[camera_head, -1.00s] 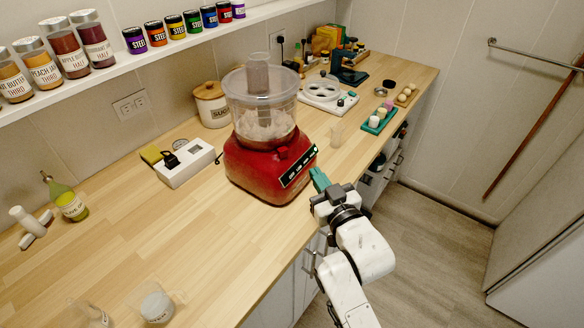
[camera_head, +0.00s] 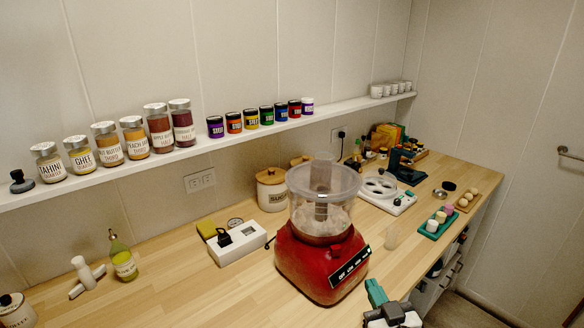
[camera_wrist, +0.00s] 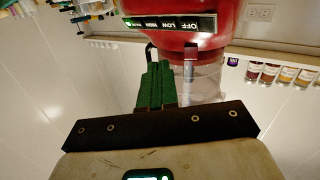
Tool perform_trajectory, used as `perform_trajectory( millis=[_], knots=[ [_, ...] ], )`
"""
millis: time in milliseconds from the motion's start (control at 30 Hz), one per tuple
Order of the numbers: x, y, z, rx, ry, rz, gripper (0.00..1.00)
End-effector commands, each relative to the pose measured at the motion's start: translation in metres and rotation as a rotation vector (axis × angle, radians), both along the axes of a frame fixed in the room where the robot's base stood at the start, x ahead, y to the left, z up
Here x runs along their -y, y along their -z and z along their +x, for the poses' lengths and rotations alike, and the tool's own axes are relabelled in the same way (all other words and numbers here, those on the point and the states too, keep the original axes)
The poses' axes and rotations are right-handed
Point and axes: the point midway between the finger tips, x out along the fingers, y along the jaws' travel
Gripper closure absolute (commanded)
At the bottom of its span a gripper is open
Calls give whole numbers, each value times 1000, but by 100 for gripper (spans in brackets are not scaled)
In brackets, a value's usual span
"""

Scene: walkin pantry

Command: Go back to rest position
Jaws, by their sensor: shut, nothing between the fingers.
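My gripper (camera_head: 376,293) shows at the bottom edge of the head view, with green fingers pressed together and nothing between them. It is just in front of and to the right of the red food processor (camera_head: 308,272), apart from it as far as I can tell. In the wrist view my gripper (camera_wrist: 156,85) points toward the red base (camera_wrist: 225,45), which appears upside down with its OFF, LOW, HIGH panel. The processor's clear bowl (camera_head: 322,213) holds pale contents. Most of my arm is out of the head view.
The wooden counter (camera_head: 190,295) has clear room at the front left. A white box (camera_head: 238,243), a sugar canister (camera_head: 271,190) and an oil bottle (camera_head: 123,262) stand near the wall. A green tray (camera_head: 436,226) lies to the right. Jars line the shelf (camera_head: 205,143) above.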

Motion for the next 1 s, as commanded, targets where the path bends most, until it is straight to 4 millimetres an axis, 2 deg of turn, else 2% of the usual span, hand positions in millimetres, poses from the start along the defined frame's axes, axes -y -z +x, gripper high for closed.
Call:
perform_trajectory(
  millis=[167, 267, 400, 467, 500, 600, 700, 800, 900, 1000],
  knots=[
    [21, 55, -44, -268, 47, 5, 100],
    [35, 90, -83, -463, 79, 10, 100],
    [49, 130, -150, -738, 116, 20, 100],
    [54, 143, -182, -856, 132, 23, 100],
    [58, 150, -204, -933, 142, 27, 100],
    [63, 161, -258, -1113, 164, 35, 100],
    [66, 165, -302, -1259, 178, 40, 100],
    [67, 165, -334, -1360, 187, 45, 100],
    [68, 164, -351, -1415, 193, 47, 100],
    [68, 163, -356, -1434, 195, 47, 100]
  ],
)
